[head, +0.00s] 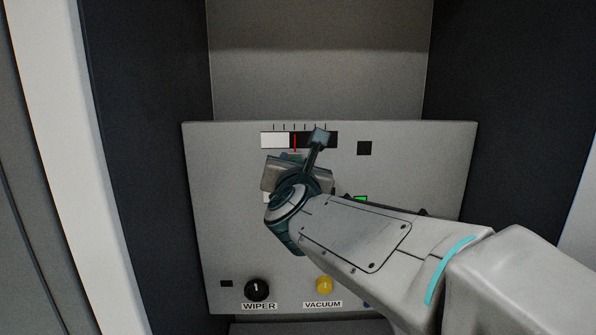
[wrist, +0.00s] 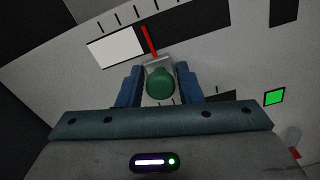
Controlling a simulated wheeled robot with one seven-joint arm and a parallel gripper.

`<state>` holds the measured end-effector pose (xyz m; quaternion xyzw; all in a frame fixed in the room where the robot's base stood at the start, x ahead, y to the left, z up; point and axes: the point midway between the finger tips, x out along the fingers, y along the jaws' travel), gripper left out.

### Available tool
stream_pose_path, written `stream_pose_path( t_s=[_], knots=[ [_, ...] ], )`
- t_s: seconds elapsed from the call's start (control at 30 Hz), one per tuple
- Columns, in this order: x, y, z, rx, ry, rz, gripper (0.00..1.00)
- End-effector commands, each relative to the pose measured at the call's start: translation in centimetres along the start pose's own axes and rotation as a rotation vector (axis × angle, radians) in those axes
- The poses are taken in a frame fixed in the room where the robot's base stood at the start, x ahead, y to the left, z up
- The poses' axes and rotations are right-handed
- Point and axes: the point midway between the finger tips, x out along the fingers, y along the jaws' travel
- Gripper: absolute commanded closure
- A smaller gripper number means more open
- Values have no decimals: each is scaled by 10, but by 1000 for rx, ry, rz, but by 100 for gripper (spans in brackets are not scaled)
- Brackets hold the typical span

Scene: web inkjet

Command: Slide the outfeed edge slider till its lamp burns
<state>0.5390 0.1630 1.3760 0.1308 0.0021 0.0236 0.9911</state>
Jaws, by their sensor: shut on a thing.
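The slider's green knob (wrist: 160,83) sits between the two blue fingers of my gripper (wrist: 160,77), which is shut on it. Above it, a scale window (wrist: 115,47) is white to the left of a red pointer (wrist: 150,42) and dark to the right. In the head view the red pointer (head: 295,142) stands near the middle of the scale window (head: 274,140). A dark square (head: 364,148) right of the scale is unlit. Another square (head: 360,199) below it glows green. My wrist hides the slider's label and most of its track, so I cannot tell which lamp belongs to it.
The grey panel (head: 440,150) also bears a black WIPER knob (head: 256,290) and a yellow VACUUM knob (head: 324,285) along its lower edge. A small dark square (head: 226,283) is at lower left. Dark walls flank the panel; its left part is clear.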

Motion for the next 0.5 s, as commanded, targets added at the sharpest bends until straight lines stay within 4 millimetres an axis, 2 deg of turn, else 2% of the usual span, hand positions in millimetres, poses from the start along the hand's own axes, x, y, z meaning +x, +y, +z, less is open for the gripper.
stream_pose_path(
  t_s=[0.2,0.23,0.27,0.3,0.5],
  knots=[
    [0,1,-1,3,4,2,100],
    [0,1,-1,3,4,2,65],
    [0,1,-1,3,4,2,56],
    [0,1,-1,3,4,2,54],
    [0,0,0,1,2,-1,54]
  ],
)
